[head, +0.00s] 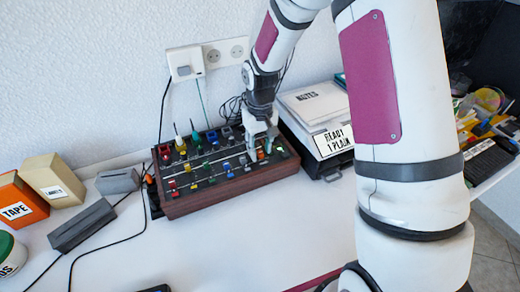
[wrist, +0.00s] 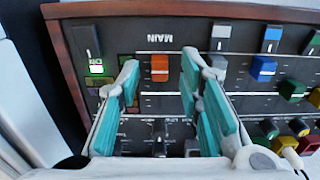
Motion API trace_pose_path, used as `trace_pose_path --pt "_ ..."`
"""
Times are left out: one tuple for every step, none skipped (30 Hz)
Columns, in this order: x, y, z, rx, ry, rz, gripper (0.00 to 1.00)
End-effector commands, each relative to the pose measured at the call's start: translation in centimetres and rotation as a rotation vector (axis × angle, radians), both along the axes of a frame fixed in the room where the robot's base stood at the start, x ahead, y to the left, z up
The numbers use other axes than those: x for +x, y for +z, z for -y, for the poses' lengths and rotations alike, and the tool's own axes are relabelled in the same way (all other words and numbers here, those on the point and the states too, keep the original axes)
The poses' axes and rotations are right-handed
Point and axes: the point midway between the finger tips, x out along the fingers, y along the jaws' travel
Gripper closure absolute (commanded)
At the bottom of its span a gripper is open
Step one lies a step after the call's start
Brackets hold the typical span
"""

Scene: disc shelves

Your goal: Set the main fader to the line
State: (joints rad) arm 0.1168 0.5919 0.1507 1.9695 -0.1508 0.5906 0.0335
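The mixer with the wooden frame (head: 225,196) stands on the table, and its panel fills much of the wrist view, upside down. An orange fader cap (wrist: 159,68) sits beside the MAIN label (wrist: 166,39); I take it as the main fader. Pale lines cross the panel on either side of the cap, one near the label and one white line (wrist: 270,94) nearer my gripper. My gripper (wrist: 160,68) is open, with teal-padded fingers left and right of the cap, apparently apart from it. In the head view my gripper (head: 261,146) is over the mixer's right end, hiding the cap.
Blue (wrist: 263,68) and green (wrist: 292,88) fader caps and several knobs lie to the right in the wrist view. A lit green button (wrist: 96,68) is left of the fingers.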

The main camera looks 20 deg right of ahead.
Motion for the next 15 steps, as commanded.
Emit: trace_pose_path --pt "-0.04 -0.44 -0.01 0.0 0.0 -0.002 0.67" --pt "-0.05 -0.58 0.0 0.0 0.0 -0.002 0.67" --pt "-0.04 -0.72 0.01 0.0 0.0 -0.001 0.67" --pt "-0.04 -0.79 0.01 0.0 0.0 -0.001 0.67" --pt "-0.03 -0.84 0.01 0.0 0.0 -0.001 0.67" --pt "-0.02 -0.88 0.02 0.0 0.0 0.0 0.67" --pt "-0.02 -0.89 0.02 0.0 0.0 0.0 0.67" --pt "-0.02 -0.89 0.02 0.0 0.0 0.0 0.67" --pt "-0.02 -0.89 0.02 0.0 0.0 0.0 0.67" --pt "-0.02 -0.88 0.02 0.0 0.0 0.0 0.67" --pt "-0.02 -0.88 0.02 0.0 0.0 0.0 0.67" --pt "-0.02 -0.88 0.02 0.0 0.0 0.0 0.67" --pt "-0.02 -0.87 0.02 0.0 0.0 0.0 0.71" --pt "-0.02 -0.87 0.02 0.0 0.0 0.0 0.78" --pt "-0.02 -0.87 0.02 0.0 0.0 0.0 0.87"
